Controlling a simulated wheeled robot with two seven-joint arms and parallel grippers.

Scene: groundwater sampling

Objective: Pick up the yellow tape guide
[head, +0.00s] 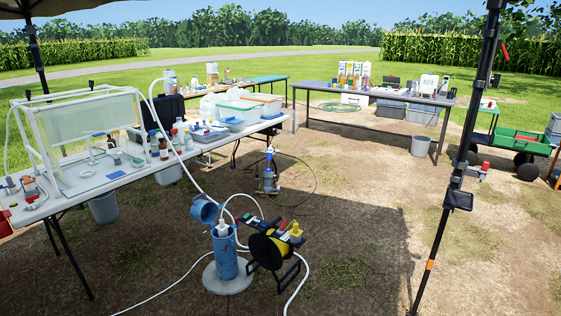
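A small bright yellow piece (295,230), which looks like the yellow tape guide, sits at the right end of a dark tray-like top (262,225) above a reel. The reel (268,248) has a black and yellow drum and stands on a black frame on the ground. Red and green items lie on the same dark top, left of the yellow piece. The blue well casing (224,254) stands just left of the reel on a round concrete pad (228,277). Neither of my grippers shows in the head view.
A white table (110,181) with bottles and a clear-walled enclosure stands at left. A pump-like device (267,180) stands behind the reel. A canopy pole (455,170) rises at right. White hoses cross the ground by the casing. Bare ground right of the reel is open.

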